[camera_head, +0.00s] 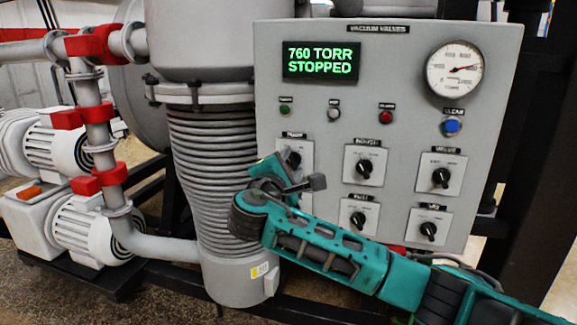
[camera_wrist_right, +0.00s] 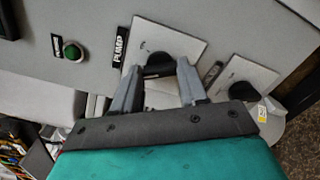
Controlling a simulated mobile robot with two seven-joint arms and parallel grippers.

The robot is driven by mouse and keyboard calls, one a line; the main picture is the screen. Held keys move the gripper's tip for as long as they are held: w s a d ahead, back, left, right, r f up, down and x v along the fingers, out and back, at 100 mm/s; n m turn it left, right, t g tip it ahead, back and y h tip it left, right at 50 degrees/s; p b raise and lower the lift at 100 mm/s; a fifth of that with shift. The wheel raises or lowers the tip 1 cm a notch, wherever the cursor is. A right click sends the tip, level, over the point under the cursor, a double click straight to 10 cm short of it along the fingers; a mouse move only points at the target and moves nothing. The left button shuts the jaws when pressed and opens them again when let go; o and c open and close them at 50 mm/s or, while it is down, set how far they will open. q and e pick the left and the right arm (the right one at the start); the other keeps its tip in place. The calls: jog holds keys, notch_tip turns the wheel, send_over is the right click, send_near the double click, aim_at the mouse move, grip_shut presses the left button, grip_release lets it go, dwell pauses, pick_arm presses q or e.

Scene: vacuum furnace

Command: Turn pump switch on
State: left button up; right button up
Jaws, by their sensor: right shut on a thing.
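The pump switch (camera_head: 294,158) is a black rotary knob on a white square plate at the left of the grey control panel, partly hidden by my right gripper. In the right wrist view the knob (camera_wrist_right: 158,66) sits between the two grey fingertips, beside the label "PUMP" (camera_wrist_right: 120,47). My right gripper (camera_head: 288,172) is at the knob and shut on it; it also shows in the right wrist view (camera_wrist_right: 157,78). The exact knob angle is hard to tell. The display (camera_head: 320,61) reads "760 TORR STOPPED". My left gripper is not in view.
Several other knobs on white plates, such as the one at upper middle (camera_head: 364,166), sit close right of the pump switch. A pressure gauge (camera_head: 454,69) and small buttons are above. A ribbed metal column (camera_head: 212,150) stands just left of the panel, with white pumps (camera_head: 90,230) beyond.

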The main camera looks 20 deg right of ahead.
jog(key=shift+c, duration=1.1)
